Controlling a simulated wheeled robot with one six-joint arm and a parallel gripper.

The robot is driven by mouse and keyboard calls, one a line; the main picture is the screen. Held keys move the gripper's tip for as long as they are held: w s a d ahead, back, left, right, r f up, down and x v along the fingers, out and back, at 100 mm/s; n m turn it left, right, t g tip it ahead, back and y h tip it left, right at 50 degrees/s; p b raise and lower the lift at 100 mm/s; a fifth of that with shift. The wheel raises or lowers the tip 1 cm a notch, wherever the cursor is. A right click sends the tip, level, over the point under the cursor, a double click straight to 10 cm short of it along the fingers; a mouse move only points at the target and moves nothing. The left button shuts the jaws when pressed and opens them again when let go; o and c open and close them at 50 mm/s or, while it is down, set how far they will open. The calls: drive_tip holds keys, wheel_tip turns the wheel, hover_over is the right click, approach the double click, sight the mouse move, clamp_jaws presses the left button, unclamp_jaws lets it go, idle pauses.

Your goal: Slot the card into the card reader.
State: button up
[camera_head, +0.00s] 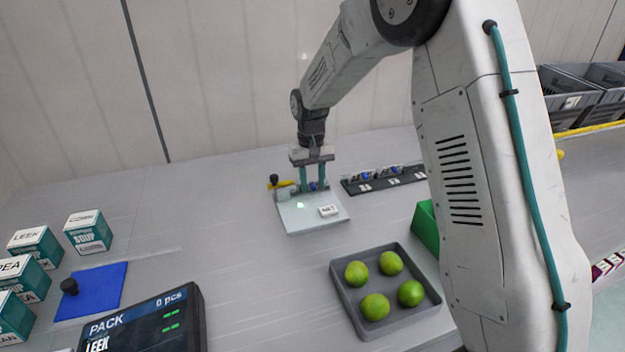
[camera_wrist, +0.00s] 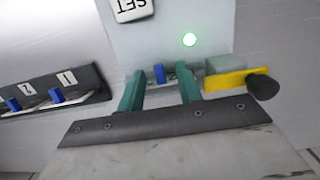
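A pale panel (camera_head: 305,219) lies on the table under my gripper; it carries a lit green light (camera_wrist: 189,40) and a white SET block (camera_wrist: 131,8). I take it to be the card reader, but cannot make out its slot. My gripper (camera_head: 313,184) points down at the panel's back edge. In the wrist view its two teal fingers (camera_wrist: 162,82) stand apart. A small blue tab (camera_wrist: 159,73) shows between them, nearer the left finger, with a clear gap to the right finger. I cannot tell whether it belongs to a card; no card face is plainly visible.
A yellow lever (camera_wrist: 226,80) with a black knob sits beside the fingers. A black numbered rack (camera_head: 384,180) with blue-tabbed pieces stands right of the panel. A grey tray (camera_head: 345,300) of green fruit, a blue mat (camera_head: 100,290), cartons (camera_head: 88,232) and a PACK screen (camera_head: 150,325) are nearer.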

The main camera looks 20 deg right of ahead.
drive_tip(key=r, duration=0.7)
drive_tip(key=shift+w+r, duration=0.4)
drive_tip(key=s+d+r+t, duration=0.1)
drive_tip(key=s+r, duration=0.2)
drive_tip(key=s, duration=1)
drive_tip(key=s+d+r, duration=0.1)
drive_tip(key=s+r, duration=0.2)
drive_tip(key=s, duration=1.1)
drive_tip(key=s+d+r+t, duration=0.1)
drive_tip(key=s+r, duration=0.2)
drive_tip(key=s, duration=1)
drive_tip(key=shift+s+t, duration=0.2)
drive_tip(key=shift+t, duration=0.1)
